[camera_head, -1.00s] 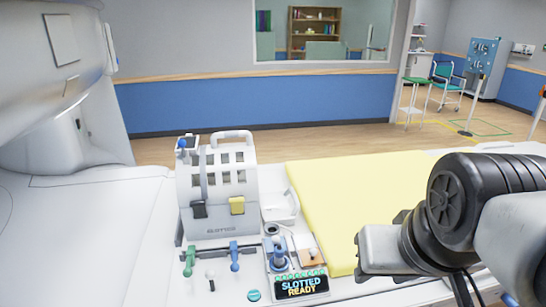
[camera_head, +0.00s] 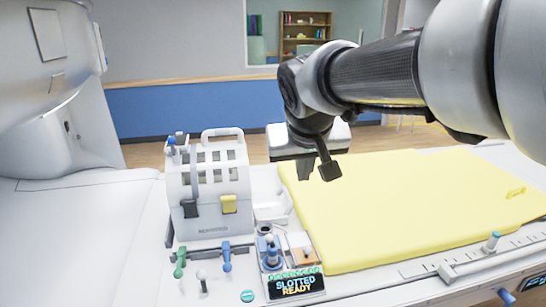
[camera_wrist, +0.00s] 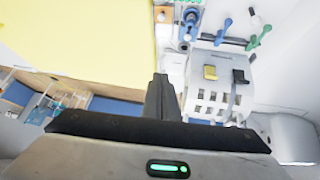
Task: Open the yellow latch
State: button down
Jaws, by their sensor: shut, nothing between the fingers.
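The yellow latch (camera_head: 229,204) sits on the lower right front of a white slotted box (camera_head: 208,222). In the wrist view the same yellow latch (camera_wrist: 211,72) shows on the box (camera_wrist: 212,100), which appears upside down. A black latch (camera_head: 190,208) is to its left in the head view. My gripper (camera_head: 328,170) hangs above the yellow pad, to the right of the box and apart from the latch. Its fingers are shut and empty; they also show in the wrist view (camera_wrist: 160,84).
The yellow pad (camera_head: 400,215) covers the bed right of the box. Green (camera_head: 180,262) and blue (camera_head: 226,257) levers stand in front of the box. A small display (camera_head: 296,285) reads "SLOTTED READY". The white scanner housing (camera_head: 40,90) rises at the left.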

jog(key=w+a+f+y+b, duration=0.1)
jog(key=w+a+f, duration=0.2)
jog(key=w+a, duration=0.45)
jog(key=n+t+y+b, duration=0.1)
send_near(226, 180)
jog(key=a+v, duration=0.1)
jog(key=v, duration=0.3)
jog(key=shift+d+r, duration=0.2)
jog(key=shift+d, duration=0.45)
jog(key=shift+w+f, duration=0.1)
jog(key=x, duration=1)
jog(key=shift+a+f, duration=0.1)
jog(key=shift+f, duration=0.05)
jog(key=shift+s+f, duration=0.9)
jog(key=shift+f, duration=0.05)
jog(key=shift+s+d+f, duration=0.25)
jog(key=shift+s+f, duration=0.05)
jog(key=shift+f, duration=0.15)
jog(key=shift+f, duration=0.15)
